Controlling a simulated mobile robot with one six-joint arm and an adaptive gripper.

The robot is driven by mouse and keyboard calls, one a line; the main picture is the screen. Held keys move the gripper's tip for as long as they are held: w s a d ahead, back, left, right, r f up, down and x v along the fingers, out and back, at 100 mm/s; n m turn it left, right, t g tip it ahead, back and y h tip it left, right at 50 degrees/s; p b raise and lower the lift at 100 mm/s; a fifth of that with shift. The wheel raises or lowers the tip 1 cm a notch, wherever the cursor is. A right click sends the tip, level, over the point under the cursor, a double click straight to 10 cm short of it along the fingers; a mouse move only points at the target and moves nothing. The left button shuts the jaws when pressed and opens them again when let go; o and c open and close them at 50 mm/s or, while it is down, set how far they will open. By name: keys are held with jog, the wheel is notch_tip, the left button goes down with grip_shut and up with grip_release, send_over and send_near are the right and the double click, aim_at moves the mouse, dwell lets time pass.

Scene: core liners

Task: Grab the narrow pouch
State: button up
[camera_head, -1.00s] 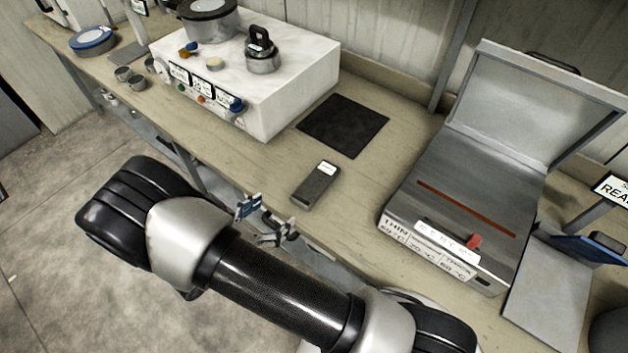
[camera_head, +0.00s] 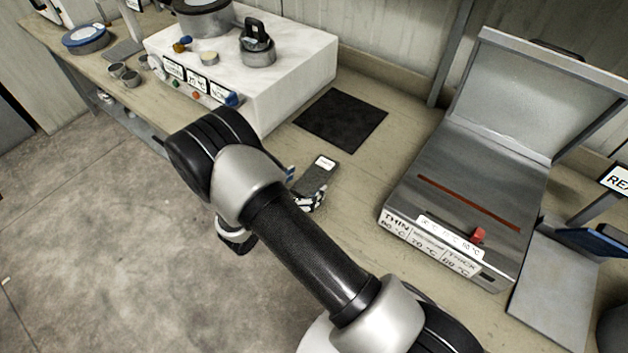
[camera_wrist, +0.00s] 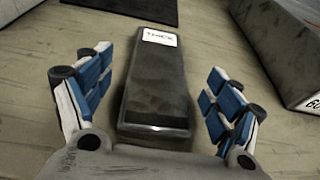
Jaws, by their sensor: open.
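The narrow pouch (camera_head: 319,172) is a dark grey, slim, flat piece with a white label at its far end. It lies on the bench near its front edge. In the wrist view the pouch (camera_wrist: 157,88) lies lengthwise between my fingers, and its label appears to read "THICK". My gripper (camera_wrist: 155,105) is open, with one blue-and-white padded finger on each side of the pouch. A gap shows between each finger and the pouch. In the head view my arm hides most of my gripper (camera_head: 300,188), which is at the pouch's near end.
A black mat (camera_head: 341,119) lies behind the pouch. A white box (camera_head: 290,75) with knobs and labels stands to the left. A metal lidded press (camera_head: 450,185), its lid raised, stands to the right. Bare bench lies between pouch and press.

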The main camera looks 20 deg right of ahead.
aim_at(314, 179)
jog(key=x, duration=0.2)
jog(key=shift+w+d+f, duration=0.15)
jog(key=shift+d, duration=0.1)
jog(key=shift+c, duration=0.6)
jog(key=c, duration=1.1)
jog(key=shift+c, duration=0.2)
